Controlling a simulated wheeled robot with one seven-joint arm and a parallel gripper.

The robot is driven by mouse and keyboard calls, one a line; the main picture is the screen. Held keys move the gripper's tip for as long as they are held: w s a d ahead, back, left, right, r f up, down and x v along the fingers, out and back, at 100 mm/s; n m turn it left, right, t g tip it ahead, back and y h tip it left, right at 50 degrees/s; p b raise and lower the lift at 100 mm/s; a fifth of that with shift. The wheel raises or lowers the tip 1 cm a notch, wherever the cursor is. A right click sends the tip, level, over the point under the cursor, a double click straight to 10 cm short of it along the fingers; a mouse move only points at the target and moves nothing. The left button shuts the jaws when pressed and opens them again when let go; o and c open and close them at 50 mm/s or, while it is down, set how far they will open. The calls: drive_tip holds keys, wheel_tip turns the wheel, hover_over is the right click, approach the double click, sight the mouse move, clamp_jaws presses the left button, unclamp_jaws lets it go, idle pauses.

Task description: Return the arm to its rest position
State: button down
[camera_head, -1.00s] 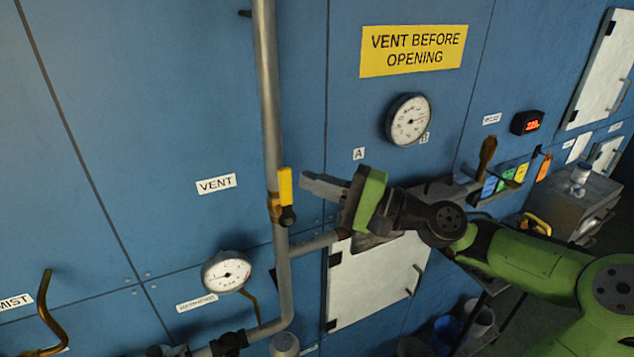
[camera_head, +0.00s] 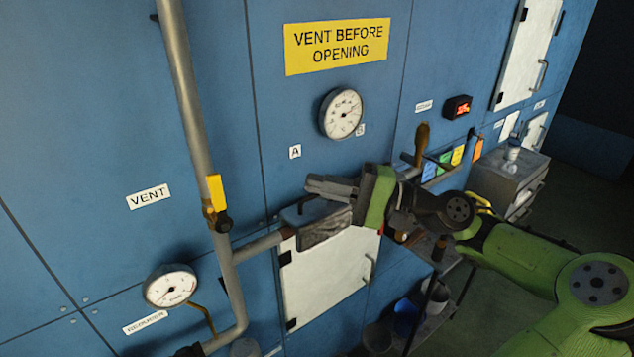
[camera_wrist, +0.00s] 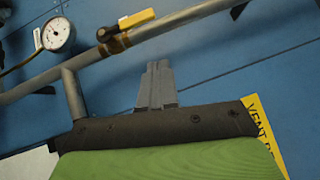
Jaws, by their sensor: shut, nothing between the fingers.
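My gripper (camera_head: 328,188) is shut and empty in the head view. It points left, in front of the blue wall, below the label A and the upper gauge. My green and black arm reaches in from the right behind it. In the wrist view, the closed fingers (camera_wrist: 157,84) point at the blue wall near the grey pipe. The yellow vent handle (camera_head: 215,192) stands upright along the grey pipe (camera_head: 190,100), to the left of my gripper and apart from it. The handle also shows in the wrist view (camera_wrist: 136,18).
A white hatch (camera_head: 325,275) lies below my gripper, with a dark block (camera_head: 325,228) above it. Gauges (camera_head: 341,113) and a lever (camera_head: 421,143) stand out from the wall. A metal cabinet (camera_head: 500,185) and a blue bucket (camera_head: 405,315) are at right. Floor at far right is clear.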

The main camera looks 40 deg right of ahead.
drive_tip(key=w+a+f+n+g+h+b, duration=0.1)
drive_tip(key=a+f+n+g+h+b, duration=0.15)
drive_tip(key=a+f+g, duration=0.5)
drive_tip(key=w+a+f+n+g+h+b, duration=0.1)
drive_tip(key=a+f+n+g+h, duration=0.2)
drive_tip(key=a+f, duration=0.8)
drive_tip(key=s+d+f+n+t+h+b, duration=0.1)
drive_tip(key=s+h, duration=0.3)
drive_tip(key=s, duration=0.4)
drive_tip(key=s+d+f+n+t+h+b, duration=0.1)
drive_tip(key=s+d+n+h+b, duration=0.3)
drive_tip(key=s, duration=0.5)
drive_tip(key=shift+s+d+f+h, duration=0.2)
drive_tip(key=shift+d+f+h, duration=0.15)
drive_tip(key=shift+f, duration=0.1)
